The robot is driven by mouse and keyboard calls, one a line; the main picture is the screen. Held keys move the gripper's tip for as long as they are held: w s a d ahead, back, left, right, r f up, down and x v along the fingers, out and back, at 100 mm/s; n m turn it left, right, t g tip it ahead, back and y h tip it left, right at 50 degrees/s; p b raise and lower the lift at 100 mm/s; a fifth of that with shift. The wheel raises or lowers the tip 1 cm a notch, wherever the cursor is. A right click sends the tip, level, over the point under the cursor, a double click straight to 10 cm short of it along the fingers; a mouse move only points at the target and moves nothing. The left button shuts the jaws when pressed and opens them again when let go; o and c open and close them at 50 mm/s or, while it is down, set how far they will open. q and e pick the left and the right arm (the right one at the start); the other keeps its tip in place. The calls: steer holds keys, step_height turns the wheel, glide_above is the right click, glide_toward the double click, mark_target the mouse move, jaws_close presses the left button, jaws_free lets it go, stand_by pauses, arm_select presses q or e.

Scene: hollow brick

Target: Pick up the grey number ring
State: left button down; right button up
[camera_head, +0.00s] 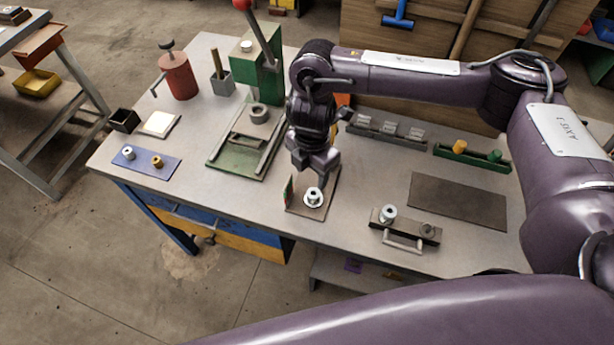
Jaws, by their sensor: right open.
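A silver-grey flanged ring (314,198) sits on a small brown board (309,211) near the front middle of the bench. No number can be read on it at this size. My right gripper (316,171) is open and points down just behind and above this ring, apart from it as far as I can see. A thicker dark grey ring (259,114) sits on the bed of the green press (262,62). I cannot tell for sure which ring is the number ring. My left gripper is not in view.
A small upright card (289,190) stands at the board's left edge, close to my right gripper. A blue plate (146,160) with two small parts lies left. A dark block with a handle (404,230) and a bare dark mat (458,200) lie right.

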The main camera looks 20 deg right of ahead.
mark_target(313, 191)
steer(key=f, duration=0.2)
steer(key=s+f, duration=0.1)
steer(key=shift+s+d+f, duration=0.15)
steer(key=shift+f, duration=0.25)
step_height(313, 191, down, 3)
steer(key=shift+r+p, duration=0.2)
steer(key=shift+p, duration=0.35)
steer(key=shift+f, duration=0.4)
steer(key=shift+w, duration=0.2)
steer(key=c, duration=0.5)
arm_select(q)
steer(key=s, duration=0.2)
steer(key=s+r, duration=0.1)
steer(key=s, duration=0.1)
arm_select(e)
steer(key=c, duration=0.6)
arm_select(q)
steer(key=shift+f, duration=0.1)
arm_select(e)
steer(key=shift+o, duration=0.2)
